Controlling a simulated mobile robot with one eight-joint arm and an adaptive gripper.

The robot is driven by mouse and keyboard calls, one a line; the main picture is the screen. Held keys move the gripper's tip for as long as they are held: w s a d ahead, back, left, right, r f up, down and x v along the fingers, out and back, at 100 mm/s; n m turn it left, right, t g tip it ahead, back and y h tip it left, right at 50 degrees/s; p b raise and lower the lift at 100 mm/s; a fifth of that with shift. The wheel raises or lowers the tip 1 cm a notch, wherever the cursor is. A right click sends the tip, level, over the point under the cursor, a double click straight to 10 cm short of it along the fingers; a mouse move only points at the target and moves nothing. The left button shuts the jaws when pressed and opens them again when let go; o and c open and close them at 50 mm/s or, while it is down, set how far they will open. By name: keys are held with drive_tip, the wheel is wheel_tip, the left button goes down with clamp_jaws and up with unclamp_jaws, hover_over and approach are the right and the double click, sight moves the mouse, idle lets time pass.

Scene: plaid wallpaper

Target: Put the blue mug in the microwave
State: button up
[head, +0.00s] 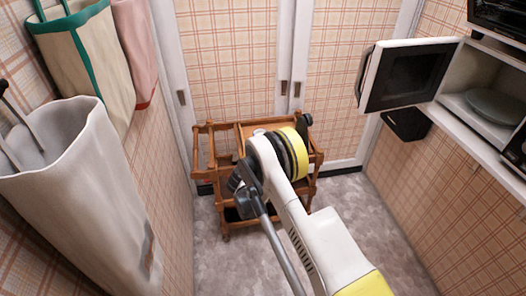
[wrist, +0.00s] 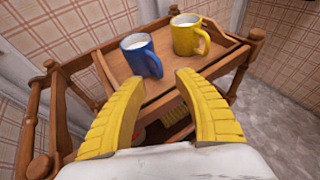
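The blue mug (wrist: 141,54) stands on the top tray of a wooden cart (wrist: 112,62) in the wrist view. It holds something white. My gripper (wrist: 156,78) is open, its two yellow fingers spread apart, with the mug just beyond the fingertips and nothing between them. In the head view my arm hides the gripper and the blue mug over the cart (head: 240,143). The microwave (head: 462,68) is at the upper right of the head view. Its door (head: 408,75) stands open to the left, and a round plate (head: 494,106) lies inside.
A yellow mug (wrist: 189,35) stands right of the blue mug on the same tray. The cart's raised rails and posts (wrist: 251,48) surround the tray. A black box (head: 406,123) hangs below the microwave door. Bags (head: 75,55) hang along the left wall. Grey floor (head: 365,212) is free at right.

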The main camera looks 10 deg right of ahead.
drive_tip(key=b+x, duration=0.1)
drive_tip(key=x, duration=0.4)
drive_tip(key=b+x, duration=0.1)
drive_tip(key=x, duration=0.1)
drive_tip(key=b+x, duration=0.2)
drive_tip(key=shift+w+f, duration=0.2)
drive_tip(key=shift+f, duration=0.25)
drive_tip(key=shift+w+d, duration=0.1)
drive_tip(key=shift+w, duration=0.1)
drive_tip(key=shift+r, duration=0.1)
clamp_jaws()
